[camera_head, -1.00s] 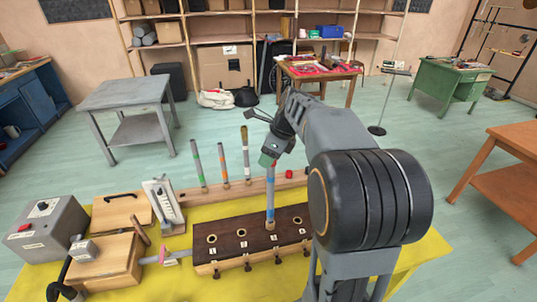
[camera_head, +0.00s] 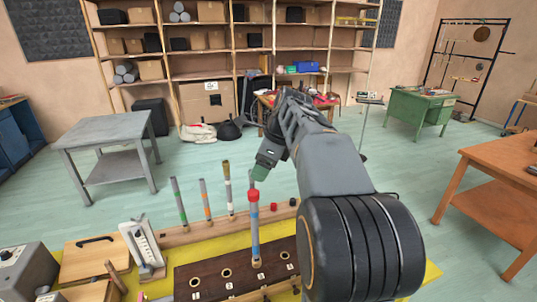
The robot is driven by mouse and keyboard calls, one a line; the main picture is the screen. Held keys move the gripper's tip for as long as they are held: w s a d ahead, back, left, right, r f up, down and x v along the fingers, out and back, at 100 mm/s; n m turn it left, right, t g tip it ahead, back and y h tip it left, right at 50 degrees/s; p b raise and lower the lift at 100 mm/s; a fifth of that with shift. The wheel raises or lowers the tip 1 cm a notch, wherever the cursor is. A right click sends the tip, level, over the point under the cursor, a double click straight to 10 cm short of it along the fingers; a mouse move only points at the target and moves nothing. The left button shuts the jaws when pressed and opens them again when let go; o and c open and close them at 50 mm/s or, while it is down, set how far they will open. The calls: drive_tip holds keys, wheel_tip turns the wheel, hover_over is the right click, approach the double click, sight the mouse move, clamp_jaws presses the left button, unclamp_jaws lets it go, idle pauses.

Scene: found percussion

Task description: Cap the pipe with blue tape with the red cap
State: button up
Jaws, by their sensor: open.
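The pipe with blue tape (camera_head: 255,235) stands upright in a hole of the dark wooden block (camera_head: 192,277). A red cap (camera_head: 253,195) sits on its top end. A second small red piece (camera_head: 274,207) lies on the wooden rail behind the block.
Pipes with green (camera_head: 181,205) and orange (camera_head: 205,200) tape and a brown-topped pipe (camera_head: 228,190) stand in the rail (camera_head: 170,239). A slider device (camera_head: 142,247) and a grey box (camera_head: 20,271) are at left. Empty holes show in the block.

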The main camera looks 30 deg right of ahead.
drive_tip(key=shift+v, duration=2.3)
wheel_tip(320, 180, down, 8)
drive_tip(key=s+n+h, duration=0.1)
drive_tip(key=n+h, duration=0.1)
drive_tip(key=n, duration=1)
drive_tip(key=s+a+f+n+t, duration=0.1)
drive_tip(key=s+a+f+n, duration=0.3)
drive_tip(key=s+a+n, duration=0.2)
drive_tip(key=s+a+f+n+h, duration=0.1)
drive_tip(key=s+a+f+n, duration=0.3)
drive_tip(key=s+a+n, duration=0.2)
drive_tip(key=shift+a+f+n+t, duration=0.3)
drive_tip(key=shift+a+n+t, duration=0.15)
drive_tip(key=shift+n, duration=0.75)
